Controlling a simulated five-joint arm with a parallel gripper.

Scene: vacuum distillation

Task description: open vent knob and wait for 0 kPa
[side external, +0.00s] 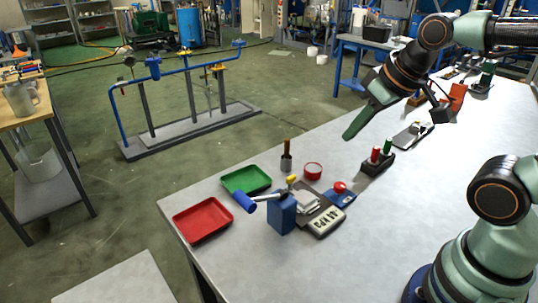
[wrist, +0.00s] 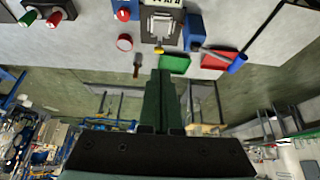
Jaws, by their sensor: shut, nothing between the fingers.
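My gripper (side external: 348,134) is shut and empty, held in the air above the bench, well clear of everything on it. In the wrist view its green fingers (wrist: 164,75) are together. I cannot tell for certain which part is the vent knob. A round red knob (side external: 340,187) sits on a blue base, and it also shows in the wrist view (wrist: 123,15). A small yellow knob (side external: 291,179) stands near a blue box (side external: 282,214). A grey meter (side external: 327,222) has a display with dark characters, too small to read surely; it is cut off in the wrist view.
A green tray (side external: 246,180) and a red tray (side external: 203,219) lie near the bench's left edge. A red ring-like dish (side external: 313,171) and a black block (side external: 377,163) with red and green tops stand nearby.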

